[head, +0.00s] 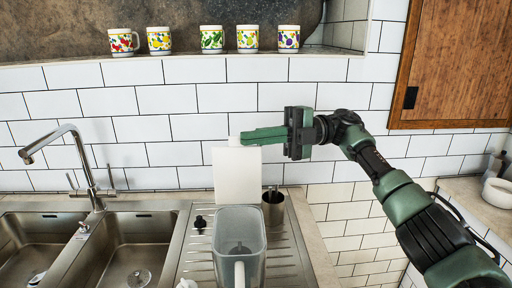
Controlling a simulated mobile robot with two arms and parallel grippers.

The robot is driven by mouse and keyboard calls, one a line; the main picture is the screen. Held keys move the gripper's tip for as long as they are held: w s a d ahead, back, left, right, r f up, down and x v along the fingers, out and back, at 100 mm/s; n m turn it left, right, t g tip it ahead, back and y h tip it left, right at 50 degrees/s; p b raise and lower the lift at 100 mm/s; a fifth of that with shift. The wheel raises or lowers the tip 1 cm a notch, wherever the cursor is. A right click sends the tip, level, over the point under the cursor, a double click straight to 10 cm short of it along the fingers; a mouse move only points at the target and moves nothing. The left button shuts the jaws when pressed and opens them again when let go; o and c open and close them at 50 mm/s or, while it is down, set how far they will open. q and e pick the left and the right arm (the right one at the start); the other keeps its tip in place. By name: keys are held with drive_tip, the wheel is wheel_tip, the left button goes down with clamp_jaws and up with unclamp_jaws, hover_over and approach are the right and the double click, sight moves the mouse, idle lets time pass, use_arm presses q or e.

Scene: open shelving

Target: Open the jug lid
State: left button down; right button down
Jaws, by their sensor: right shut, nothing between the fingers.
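The jug (257,241) is a grey translucent container with a pale handle at its near side. It stands on the ribbed drainboard, and its top is open so that I see inside. A flat white panel that looks like its lid (237,178) stands upright at the jug's far edge. My right gripper (244,137) comes in from the right, shut and empty, with its green fingers at the top edge of the panel. I cannot tell if they touch it. My left gripper is not in view.
A metal cup (273,208) stands close to the jug's right, and a small dark object (200,223) lies to its left. A double sink with a faucet (87,165) is at the left. Several patterned mugs (212,39) line the ledge above. A wooden cabinet (456,65) hangs at upper right.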

drive_tip(key=shift+w+m+y, duration=0.4)
drive_tip(key=shift+w+m, duration=0.6)
drive_tip(key=shift+m, duration=0.4)
